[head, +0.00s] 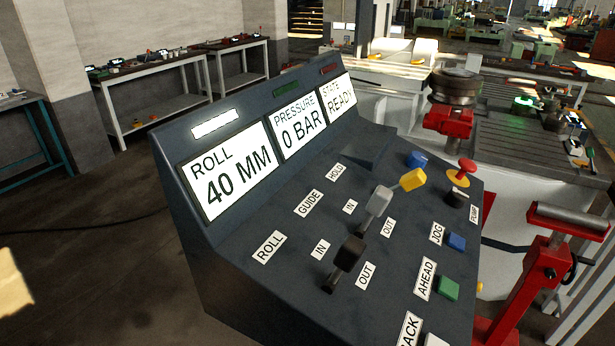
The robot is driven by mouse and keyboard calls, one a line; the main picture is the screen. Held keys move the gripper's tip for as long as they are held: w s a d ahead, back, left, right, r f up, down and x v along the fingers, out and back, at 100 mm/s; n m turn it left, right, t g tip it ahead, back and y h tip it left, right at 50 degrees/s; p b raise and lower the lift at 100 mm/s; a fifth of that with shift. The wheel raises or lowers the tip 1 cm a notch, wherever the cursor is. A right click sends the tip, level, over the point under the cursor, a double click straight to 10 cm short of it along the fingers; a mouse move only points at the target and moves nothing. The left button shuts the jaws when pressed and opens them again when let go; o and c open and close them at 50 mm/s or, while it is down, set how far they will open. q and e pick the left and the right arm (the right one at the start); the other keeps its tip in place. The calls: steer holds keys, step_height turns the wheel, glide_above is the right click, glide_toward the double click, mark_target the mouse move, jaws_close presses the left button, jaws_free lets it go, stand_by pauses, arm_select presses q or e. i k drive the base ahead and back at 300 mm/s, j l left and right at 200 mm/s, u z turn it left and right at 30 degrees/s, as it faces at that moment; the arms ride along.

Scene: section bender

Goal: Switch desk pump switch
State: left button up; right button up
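The control desk (225,270) stands in the middle of the head view, with a sloped dark panel. The pump switch (456,197) is a small black knob near the panel's right edge, beside the PUMP label (474,214). Its turned position is too small to tell. A red mushroom button (466,167) on a yellow base sits just above it. The screens read ROLL 40 MM (230,172), PRESSURE 0 BAR (298,125) and STATE READY (337,97). Neither of my grippers shows in the view.
Black (346,258), grey (378,204) and yellow (411,180) levers stick up from the panel. Blue (456,242) and green (448,288) buttons lie below the pump switch. A red-framed roller stand (535,280) stands at right. Open floor (100,240) lies at left.

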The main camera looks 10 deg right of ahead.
mark_target(456, 197)
steer(key=i+j+z, duration=0.1)
steer(key=j+z, duration=0.15)
steer(key=z, duration=0.15)
steer(key=i+j+z, duration=0.1)
steer(key=j+z, duration=0.15)
steer(key=z, duration=0.15)
steer(key=j+z, duration=0.25)
steer(key=z, duration=0.15)
